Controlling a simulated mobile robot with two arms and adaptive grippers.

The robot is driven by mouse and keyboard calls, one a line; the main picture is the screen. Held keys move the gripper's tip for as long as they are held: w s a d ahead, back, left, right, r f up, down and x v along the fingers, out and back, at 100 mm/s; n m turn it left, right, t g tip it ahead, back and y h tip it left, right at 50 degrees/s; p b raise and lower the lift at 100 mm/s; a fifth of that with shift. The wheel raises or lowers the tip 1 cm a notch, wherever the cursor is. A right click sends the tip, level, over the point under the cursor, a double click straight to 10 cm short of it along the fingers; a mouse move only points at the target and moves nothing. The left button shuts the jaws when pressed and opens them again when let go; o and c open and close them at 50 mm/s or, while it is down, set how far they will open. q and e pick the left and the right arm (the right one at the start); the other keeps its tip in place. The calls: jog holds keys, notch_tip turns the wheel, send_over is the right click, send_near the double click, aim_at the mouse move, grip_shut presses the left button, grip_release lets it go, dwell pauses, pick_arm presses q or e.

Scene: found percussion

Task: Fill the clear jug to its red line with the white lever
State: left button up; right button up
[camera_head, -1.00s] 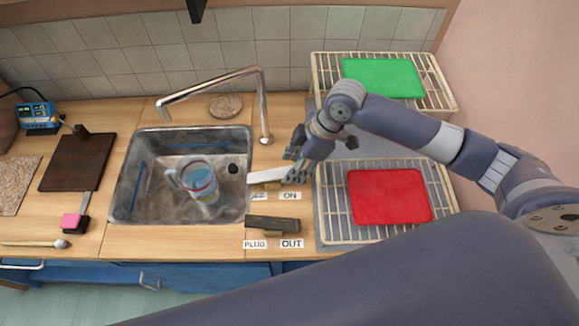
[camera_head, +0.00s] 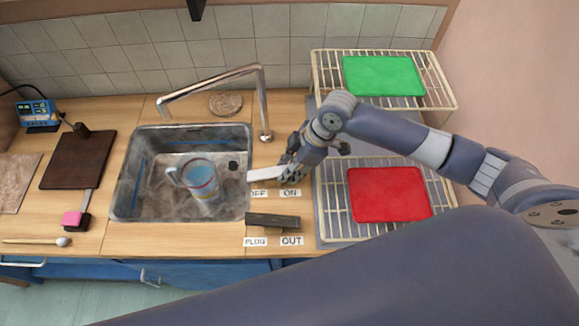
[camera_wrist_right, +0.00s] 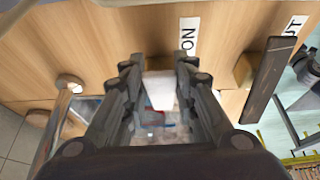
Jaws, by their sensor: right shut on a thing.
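The clear jug (camera_head: 201,180) stands in the metal sink (camera_head: 126,205), its handle to the left. It looks bluish inside, with a reddish band round it; the exact level against the red line is too small to tell. The white lever (camera_head: 262,174) lies right of the sink, behind the OFF and ON labels. My right gripper (camera_head: 287,174) is shut on the lever's right part. In the right wrist view the white lever (camera_wrist_right: 160,90) sits between the fingers. The tap (camera_head: 210,85) arches over the sink; I make out no stream. My left gripper is not in view.
A dark plug lever (camera_head: 272,221) lies in front, by the PLUG and OUT labels. Wire racks with a red tray (camera_head: 390,195) and a green tray (camera_head: 383,76) stand right. A dark board (camera_head: 77,160), a pink block (camera_head: 72,219) and a mallet (camera_head: 40,242) lie left.

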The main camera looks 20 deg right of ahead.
jog(key=shift+d+f+y, duration=0.1)
jog(key=shift+f+y, duration=0.1)
jog(key=shift+y, duration=0.4)
jog(key=o, duration=1)
jog(key=shift+o, duration=0.2)
jog(key=v, duration=0.7)
jog(key=shift+s+r, duration=0.2)
jog(key=shift+r, duration=0.1)
